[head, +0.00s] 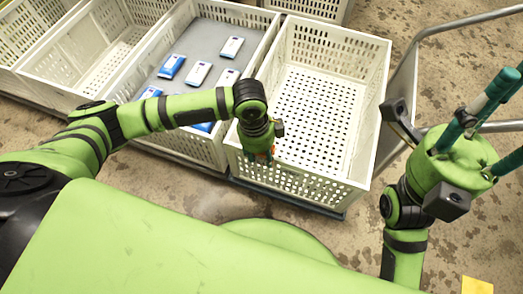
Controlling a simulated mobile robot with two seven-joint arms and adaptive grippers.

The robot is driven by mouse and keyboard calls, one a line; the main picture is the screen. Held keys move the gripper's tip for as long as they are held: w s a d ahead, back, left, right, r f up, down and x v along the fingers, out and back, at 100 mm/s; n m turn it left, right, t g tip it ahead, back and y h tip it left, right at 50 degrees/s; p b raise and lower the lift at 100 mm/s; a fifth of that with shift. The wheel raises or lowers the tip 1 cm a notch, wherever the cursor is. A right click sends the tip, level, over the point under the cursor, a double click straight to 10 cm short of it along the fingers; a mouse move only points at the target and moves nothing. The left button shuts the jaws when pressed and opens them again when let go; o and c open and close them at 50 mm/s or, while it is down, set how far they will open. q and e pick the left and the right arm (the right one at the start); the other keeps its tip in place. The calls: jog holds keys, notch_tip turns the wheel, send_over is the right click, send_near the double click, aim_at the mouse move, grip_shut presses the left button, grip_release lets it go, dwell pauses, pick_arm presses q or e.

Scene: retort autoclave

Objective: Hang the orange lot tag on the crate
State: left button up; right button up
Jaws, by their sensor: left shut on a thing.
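The orange lot tag (273,151) shows only as a small sliver of orange at my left gripper (258,157). My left gripper points down and is shut on the tag, at the near left corner of the empty white crate (300,181). The fingertips and most of the tag are hidden, so I cannot tell whether the tag touches the crate wall. My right gripper (511,118) is on the right, away from the crate. Its teal fingers stand apart, pointing up and right, with nothing between them.
A white crate (185,146) holding several blue-and-white packs on a grey sheet stands left of the empty crate. More white crates (62,62) stand farther left and behind. A metal rail (462,25) runs along the right. A yellow square (477,286) shows at the lower right.

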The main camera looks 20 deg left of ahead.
pick_arm(q)
jog(key=shift+f, duration=0.8)
jog(key=o, duration=1)
jog(key=r, duration=0.4)
jog(key=a+r, duration=0.1)
jog(key=r, duration=0.7)
jog(key=shift+a, duration=0.2)
jog(key=shift+w, duration=0.1)
